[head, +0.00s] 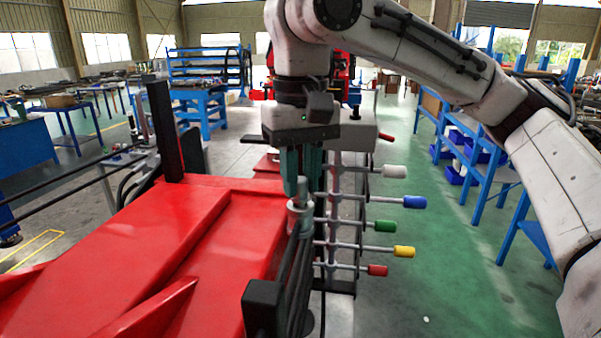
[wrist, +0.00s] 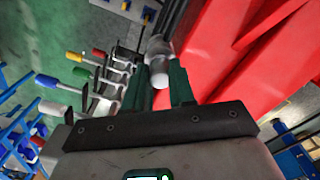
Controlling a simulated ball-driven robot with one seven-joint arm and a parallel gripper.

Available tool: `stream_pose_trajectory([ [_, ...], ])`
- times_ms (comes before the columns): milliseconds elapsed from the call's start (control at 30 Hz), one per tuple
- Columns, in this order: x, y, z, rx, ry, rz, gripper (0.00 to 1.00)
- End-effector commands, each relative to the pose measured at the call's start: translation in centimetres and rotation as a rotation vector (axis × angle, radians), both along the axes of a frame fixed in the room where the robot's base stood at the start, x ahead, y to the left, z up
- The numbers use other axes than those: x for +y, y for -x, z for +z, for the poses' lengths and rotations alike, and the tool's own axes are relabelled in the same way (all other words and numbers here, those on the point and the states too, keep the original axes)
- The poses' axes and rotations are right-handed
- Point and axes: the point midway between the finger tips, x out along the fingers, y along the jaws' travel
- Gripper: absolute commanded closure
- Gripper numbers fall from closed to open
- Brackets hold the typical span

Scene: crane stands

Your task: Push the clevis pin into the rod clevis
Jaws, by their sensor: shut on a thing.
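My gripper (head: 302,191) points down with its two green fingers on either side of a grey clevis pin (head: 302,184), and is shut on it. In the wrist view the pin's round pale end (wrist: 160,76) shows between the fingers. The grey rod clevis (head: 299,216) sits directly below, at the top of a dark rod beside the red bodywork. The clevis also shows just beyond the pin in the wrist view (wrist: 157,46). The pin's lower end meets the clevis in the picture; how deep it sits in the bore I cannot tell.
A red crane body (head: 150,250) fills the left and front. Right of the clevis, several grey levers with coloured knobs, such as a blue knob (head: 414,202) and a green knob (head: 384,226), stick out close by. The green floor (head: 450,270) farther right is open.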

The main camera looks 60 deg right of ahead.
Motion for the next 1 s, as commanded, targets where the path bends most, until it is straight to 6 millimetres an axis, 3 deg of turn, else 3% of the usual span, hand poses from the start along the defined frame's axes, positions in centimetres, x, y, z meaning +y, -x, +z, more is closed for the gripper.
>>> stream_pose_trajectory([
  [333,0.02,0.00,-0.75,0.000,0.000,0.000,1.00],
  [367,0.02,0.00,-0.69,0.000,0.000,0.000,0.74],
  [633,0.01,0.01,-0.66,0.000,0.000,0.000,0.48],
  [1000,0.01,0.01,-0.68,0.000,0.000,0.000,0.46],
])
